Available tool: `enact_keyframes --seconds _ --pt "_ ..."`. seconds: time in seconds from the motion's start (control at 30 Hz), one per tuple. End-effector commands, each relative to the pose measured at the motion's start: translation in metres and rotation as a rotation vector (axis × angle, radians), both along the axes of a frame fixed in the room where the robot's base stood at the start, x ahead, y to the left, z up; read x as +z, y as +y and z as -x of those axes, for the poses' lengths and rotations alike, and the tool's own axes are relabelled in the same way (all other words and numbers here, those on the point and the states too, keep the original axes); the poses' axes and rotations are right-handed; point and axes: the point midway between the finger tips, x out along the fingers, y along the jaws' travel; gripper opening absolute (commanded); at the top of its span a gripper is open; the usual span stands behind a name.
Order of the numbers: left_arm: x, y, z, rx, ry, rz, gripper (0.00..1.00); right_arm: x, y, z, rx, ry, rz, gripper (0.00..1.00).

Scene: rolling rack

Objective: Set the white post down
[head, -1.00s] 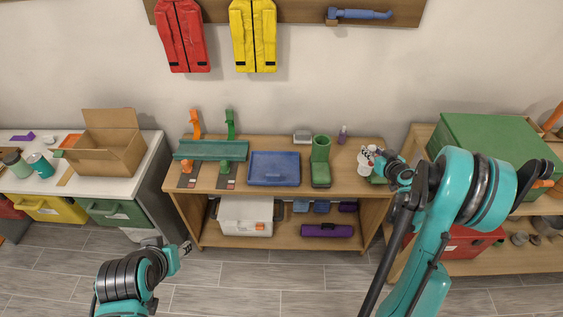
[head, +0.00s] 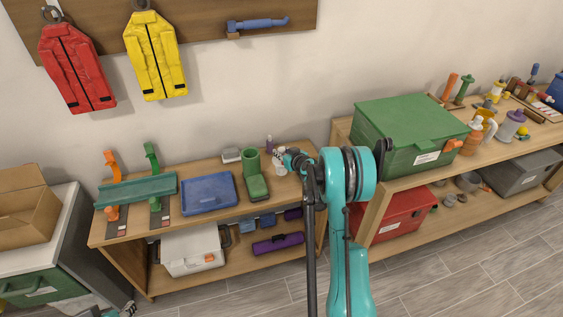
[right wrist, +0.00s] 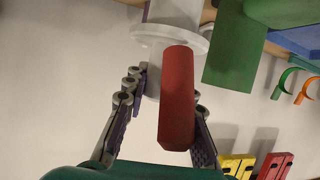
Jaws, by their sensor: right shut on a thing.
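The white post (right wrist: 172,14) shows in the right wrist view with a round flange; part of it is hidden behind a red cylinder (right wrist: 177,100). I cannot tell whether the red cylinder is joined to it. Whether the post touches the bench is unclear. My left gripper (head: 128,307) is barely in view at the bottom edge.
The bench (head: 232,212) also holds a green cylinder on a block (head: 256,187), a blue tray (head: 208,194) and a green beam on stands (head: 136,191). A large green box (head: 405,135) stands on the shelf to the right. The wall is behind.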

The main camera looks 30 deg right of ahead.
Motion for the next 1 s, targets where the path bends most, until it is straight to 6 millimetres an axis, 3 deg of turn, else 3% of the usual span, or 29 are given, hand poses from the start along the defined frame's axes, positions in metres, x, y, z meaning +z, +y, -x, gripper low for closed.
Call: enact_keyframes --seconds 0.27,0.63,0.67,0.73,1.0 --pt "-0.020 0.000 0.000 0.000 0.000 0.000 0.40 -0.039 0.000 0.000 -0.001 0.000 0.000 0.00" --pt "-0.022 0.000 0.000 0.000 0.000 0.000 0.40 -0.042 0.000 0.001 -0.001 0.000 0.000 0.00" --pt "-0.022 0.000 0.000 0.000 0.000 0.000 0.40 -0.042 0.000 0.001 -0.001 0.000 0.000 0.28" --pt "-0.021 0.000 0.000 0.000 0.000 0.000 0.40 -0.041 0.000 0.001 0.000 0.000 0.000 0.46" --pt "-0.021 0.000 0.000 0.000 0.000 0.000 0.40 -0.041 0.000 0.001 0.000 0.000 0.000 0.46"
